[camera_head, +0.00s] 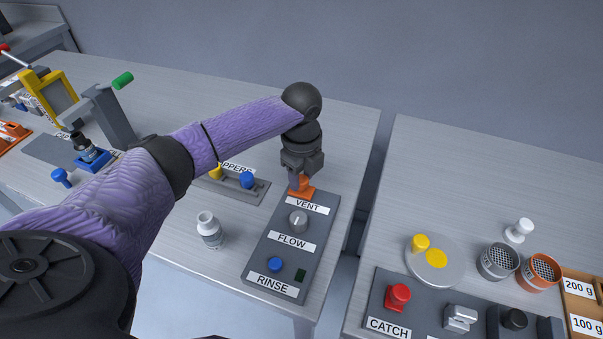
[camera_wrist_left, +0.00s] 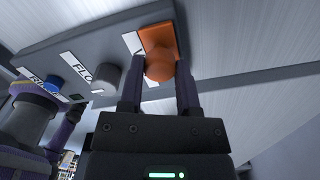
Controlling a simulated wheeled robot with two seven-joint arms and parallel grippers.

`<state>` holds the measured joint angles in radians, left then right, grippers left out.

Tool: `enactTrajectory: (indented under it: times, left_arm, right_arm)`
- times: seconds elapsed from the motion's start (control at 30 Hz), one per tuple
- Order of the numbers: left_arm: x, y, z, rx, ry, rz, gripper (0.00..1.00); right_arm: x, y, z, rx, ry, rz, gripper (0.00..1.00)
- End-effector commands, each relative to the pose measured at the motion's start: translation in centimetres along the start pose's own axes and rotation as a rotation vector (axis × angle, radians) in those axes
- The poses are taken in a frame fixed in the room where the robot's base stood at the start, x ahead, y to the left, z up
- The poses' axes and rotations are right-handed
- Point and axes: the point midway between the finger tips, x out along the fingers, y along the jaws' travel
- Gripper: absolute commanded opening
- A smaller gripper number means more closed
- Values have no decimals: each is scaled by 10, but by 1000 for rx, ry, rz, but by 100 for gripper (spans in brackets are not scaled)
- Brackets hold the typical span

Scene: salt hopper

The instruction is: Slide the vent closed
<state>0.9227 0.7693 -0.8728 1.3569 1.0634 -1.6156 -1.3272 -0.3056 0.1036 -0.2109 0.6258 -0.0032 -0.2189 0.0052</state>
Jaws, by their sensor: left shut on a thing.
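The vent is an orange slider (camera_head: 304,193) at the far end of a dark grey control panel (camera_head: 269,248), just above the label VENT. My left gripper (camera_head: 299,184) reaches down over it from above, and its fingers hide part of the slider. In the left wrist view the orange slider (camera_wrist_left: 160,62) has a rounded knob and a flat plate. There the fingers of my left gripper (camera_wrist_left: 159,84) stand on both sides of the knob, shut on it. My right gripper is in neither view.
The panel also carries a grey FLOW knob (camera_head: 298,221) and a blue RINSE button (camera_head: 275,264). A white bottle (camera_head: 210,231) stands left of the panel. A gap separates this table from the right table (camera_head: 470,170). Blue and yellow knobs sit on a plate beyond the bottle.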

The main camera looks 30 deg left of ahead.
Motion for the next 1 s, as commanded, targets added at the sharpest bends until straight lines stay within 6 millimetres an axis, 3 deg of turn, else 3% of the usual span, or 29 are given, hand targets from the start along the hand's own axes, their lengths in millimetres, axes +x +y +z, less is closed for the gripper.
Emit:
enactTrajectory:
  times: [0.67, 0.83, 1.0]
  left_arm:
    - [-1, 0, -1, -1, 1, 1, 0]
    - [-6, -11, -27, 1, 4, 0, 0]
    - [-2, -20, -48, 0, 3, 2, 0]
  right_arm:
    - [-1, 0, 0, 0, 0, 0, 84]
    - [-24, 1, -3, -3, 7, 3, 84]
    - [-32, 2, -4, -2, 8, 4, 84]
